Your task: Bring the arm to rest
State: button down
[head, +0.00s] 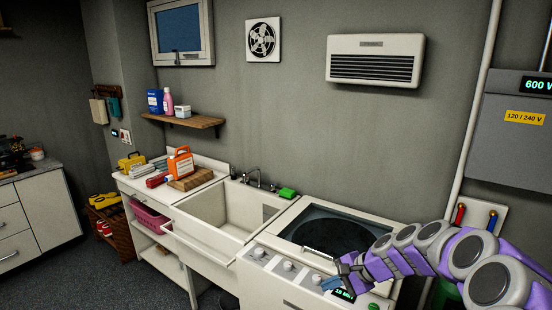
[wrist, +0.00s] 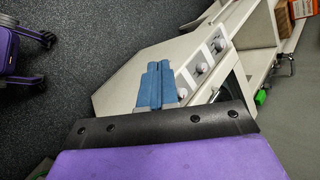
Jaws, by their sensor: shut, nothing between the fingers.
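My arm, purple and grey, reaches in from the right edge of the head view. My gripper (head: 332,283) is over the front control panel of the top-loading washer (head: 266,250). In the wrist view the blue fingers of my gripper (wrist: 158,64) lie side by side, closed, with nothing between them. The washer's side, knobs and panel show behind the fingers there. I cannot tell whether the fingertips touch the panel.
A white sink (head: 205,207) with a tap stands left of the washer, and a green sponge (head: 287,192) lies at its back edge. An orange container (head: 181,162) stands on the counter. A grey electrical box (head: 512,140) hangs at the right. Open dark floor (head: 75,270) lies at the left.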

jog(key=s+a+r+n+g+h, duration=0.2)
jog(key=s+a+n, duration=0.2)
jog(key=s, duration=0.6)
jog(key=s+a+r+n+g+h, duration=0.1)
jog(key=s+a+r+n+g, duration=0.2)
jog(key=s, duration=0.7)
jog(key=s+d+f+n+h, duration=0.1)
jog(key=s+d+n+h, duration=0.1)
jog(key=s, duration=0.8)
jog(key=s+d+f+n+h, duration=0.1)
jog(key=s+d, duration=0.3)
jog(key=s, duration=0.6)
jog(key=shift+s+n+g+h, duration=0.2)
jog(key=shift+n+g+h, duration=0.1)
jog(key=shift+n+h, duration=0.5)
jog(key=shift+d, duration=0.1)
